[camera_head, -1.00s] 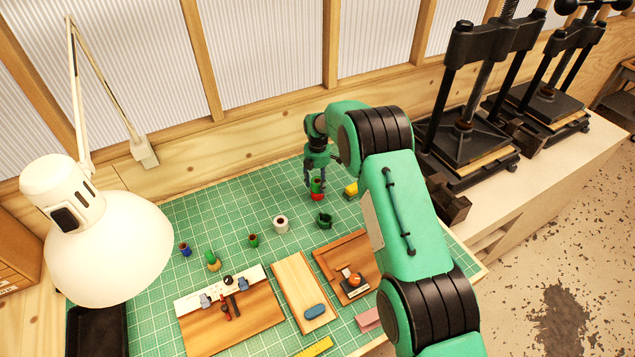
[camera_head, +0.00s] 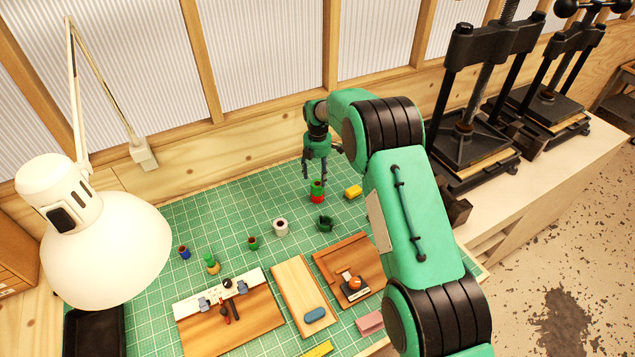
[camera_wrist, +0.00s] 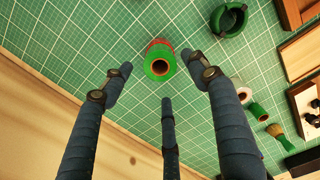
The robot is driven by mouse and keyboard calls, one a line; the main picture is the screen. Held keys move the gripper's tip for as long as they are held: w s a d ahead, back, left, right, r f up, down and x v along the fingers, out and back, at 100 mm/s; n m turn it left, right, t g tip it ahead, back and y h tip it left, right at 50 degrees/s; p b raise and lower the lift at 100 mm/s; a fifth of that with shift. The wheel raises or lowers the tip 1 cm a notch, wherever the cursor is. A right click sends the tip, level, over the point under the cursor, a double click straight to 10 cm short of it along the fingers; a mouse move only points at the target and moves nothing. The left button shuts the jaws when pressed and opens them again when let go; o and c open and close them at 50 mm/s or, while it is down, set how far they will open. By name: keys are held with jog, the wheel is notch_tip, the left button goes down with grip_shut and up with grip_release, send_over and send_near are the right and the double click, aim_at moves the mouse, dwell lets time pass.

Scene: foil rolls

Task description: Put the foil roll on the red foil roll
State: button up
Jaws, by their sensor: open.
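A green foil roll (camera_head: 318,186) stands upright on top of the red foil roll (camera_head: 317,198), near the back of the green mat. In the wrist view the green roll (camera_wrist: 160,62) shows its open end towards me, and part of the red roll (camera_wrist: 157,45) shows behind it. My gripper (camera_head: 316,174) is above the stack, its fingers spread. In the wrist view the fingers of my gripper (camera_wrist: 162,85) are apart, and the green roll sits beyond their tips, with a gap around it. Nothing is held.
A yellow block (camera_head: 353,191) lies right of the stack. A dark green ring (camera_head: 323,223), a white roll (camera_head: 281,227), another green roll (camera_head: 253,242) and a blue roll (camera_head: 184,252) stand in front. A lamp (camera_head: 105,245) is at left. The back wall is close behind.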

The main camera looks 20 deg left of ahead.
aim_at(318, 183)
notch_tip(318, 183, up, 6)
jog(key=shift+r+b, duration=0.2)
jog(key=shift+b, duration=0.2)
dwell(0.6)
